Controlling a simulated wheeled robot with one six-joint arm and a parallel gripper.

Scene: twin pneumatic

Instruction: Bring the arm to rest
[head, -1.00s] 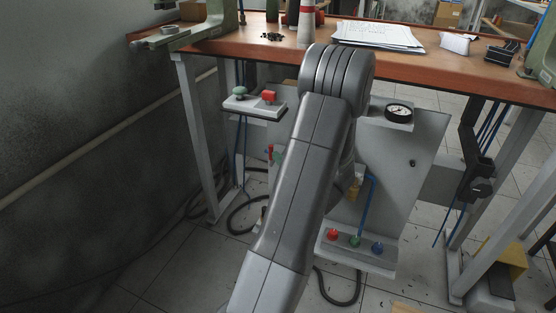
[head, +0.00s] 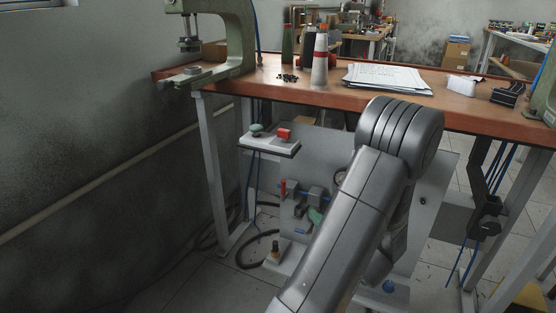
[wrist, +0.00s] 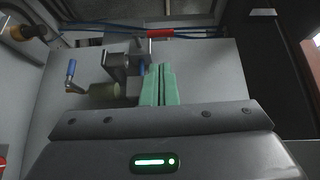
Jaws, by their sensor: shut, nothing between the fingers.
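My grey arm (head: 345,220) reaches up from the bottom of the head view, bends at a large ribbed joint and folds down behind itself, below the tabletop's front edge. My gripper (wrist: 158,72) shows in the wrist view as two green fingers side by side, closed together and empty. They point at the pale panel (wrist: 215,75) with its fittings. The fingertips look close to the fittings; I cannot tell the gap. In the head view my arm hides most of the gripper.
The panel (head: 440,195) hangs under the wooden workbench (head: 270,88). A shelf (head: 270,147) holds a red and a green button. In the wrist view a blue-handled crank (wrist: 71,70), a red sleeve (wrist: 174,33) and blue tubes lie near the fingers. Bench legs (head: 215,175) flank the panel.

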